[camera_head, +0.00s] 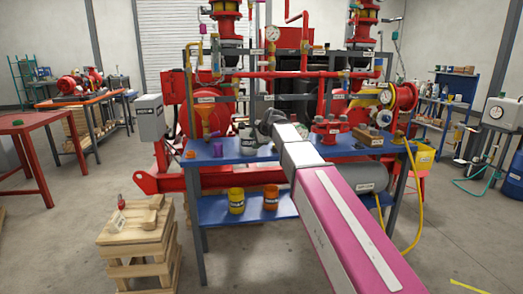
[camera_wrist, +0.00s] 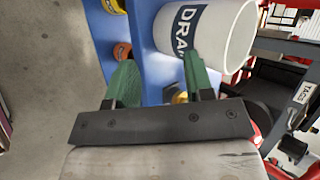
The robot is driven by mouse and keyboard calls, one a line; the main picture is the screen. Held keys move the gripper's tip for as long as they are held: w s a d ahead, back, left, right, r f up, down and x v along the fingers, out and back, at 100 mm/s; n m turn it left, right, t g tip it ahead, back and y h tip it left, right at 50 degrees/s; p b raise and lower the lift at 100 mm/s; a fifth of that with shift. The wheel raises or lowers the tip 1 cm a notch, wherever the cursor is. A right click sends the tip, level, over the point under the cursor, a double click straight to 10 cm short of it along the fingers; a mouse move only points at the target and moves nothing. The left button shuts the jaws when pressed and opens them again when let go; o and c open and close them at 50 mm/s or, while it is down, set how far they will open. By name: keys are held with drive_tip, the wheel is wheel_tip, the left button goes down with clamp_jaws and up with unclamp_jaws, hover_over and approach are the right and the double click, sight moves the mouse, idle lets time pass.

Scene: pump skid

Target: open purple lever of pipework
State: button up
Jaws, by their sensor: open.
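The red pipework (camera_head: 300,74) rises above the blue bench in the head view. No purple lever shows in the wrist view.
A white container marked DRAIN (camera_wrist: 205,30) is close beyond my fingers. The blue bench (camera_head: 235,157) also carries an orange funnel, a purple cup (camera_head: 218,148) and a red flanged part (camera_head: 330,130). A wooden crate (camera_head: 135,235) stands front left.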

drive_tip(key=shift+n, duration=0.4)
drive_tip(key=shift+s+d+f, duration=0.25)
drive_tip(key=shift+d+f, duration=0.3)
drive_tip(key=shift+f, duration=0.35)
drive_tip(key=shift+s+d+f, duration=0.2)
drive_tip(key=shift+d+f, duration=0.35)
drive_tip(key=shift+f, duration=0.3)
